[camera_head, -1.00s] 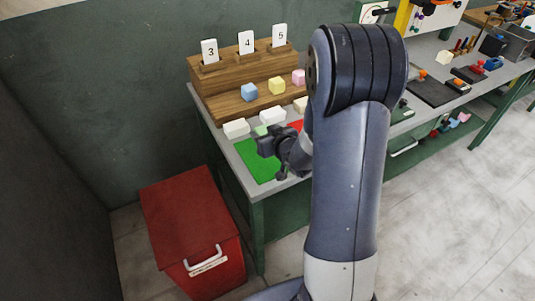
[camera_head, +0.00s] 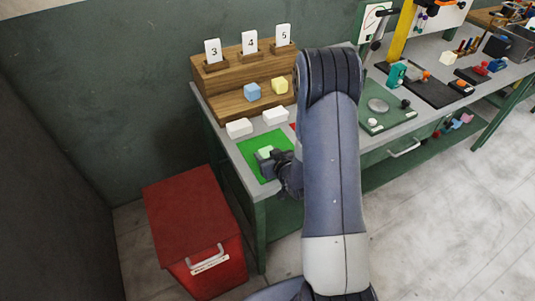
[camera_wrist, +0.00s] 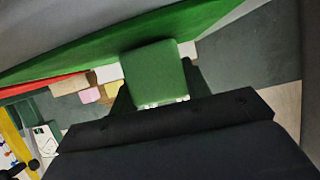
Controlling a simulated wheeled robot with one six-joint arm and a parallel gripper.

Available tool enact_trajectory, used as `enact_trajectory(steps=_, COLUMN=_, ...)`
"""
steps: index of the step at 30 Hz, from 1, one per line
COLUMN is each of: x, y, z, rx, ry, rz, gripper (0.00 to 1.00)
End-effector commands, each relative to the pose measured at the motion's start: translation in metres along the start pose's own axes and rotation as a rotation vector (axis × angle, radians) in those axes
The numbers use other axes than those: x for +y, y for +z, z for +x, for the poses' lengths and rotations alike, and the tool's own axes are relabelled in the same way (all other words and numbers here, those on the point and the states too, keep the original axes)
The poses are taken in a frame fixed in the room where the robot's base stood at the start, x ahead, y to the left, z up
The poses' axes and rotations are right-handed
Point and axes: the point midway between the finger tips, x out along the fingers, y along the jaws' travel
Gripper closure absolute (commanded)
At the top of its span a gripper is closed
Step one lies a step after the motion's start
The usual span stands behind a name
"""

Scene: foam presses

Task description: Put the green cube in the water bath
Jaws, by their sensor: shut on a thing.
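A green cube (camera_wrist: 157,75) fills the middle of the wrist view, between the dark fingers of my gripper (camera_wrist: 160,92). My gripper is shut on it. In the head view my gripper (camera_head: 273,160) is over the green mat (camera_head: 258,146) at the left end of the bench, with the pale green cube (camera_head: 265,152) at its tips. I cannot tell whether the cube touches the mat. I cannot make out a water bath in these views.
A wooden stepped rack (camera_head: 235,102) with number cards holds a blue cube (camera_head: 252,91) and a yellow cube (camera_head: 280,86). White blocks (camera_head: 239,128) lie before it. A red lidded bin (camera_head: 195,230) stands on the floor. A green press plate (camera_head: 387,112) is right of my arm.

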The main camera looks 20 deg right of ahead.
Motion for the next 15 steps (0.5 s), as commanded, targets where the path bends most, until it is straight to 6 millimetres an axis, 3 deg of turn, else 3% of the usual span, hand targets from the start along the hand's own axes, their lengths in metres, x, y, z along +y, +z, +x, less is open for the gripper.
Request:
enact_trajectory(steps=11, x=0.0001, y=0.0039, z=0.0017, rx=0.000, ry=0.000, rz=0.000, gripper=0.77)
enact_trajectory(steps=12, x=0.0001, y=0.0030, z=0.0014, rx=0.000, ry=0.000, rz=0.000, gripper=0.53)
enact_trajectory(steps=15, x=0.0001, y=0.0025, z=0.0011, rx=0.000, ry=0.000, rz=0.000, gripper=0.45)
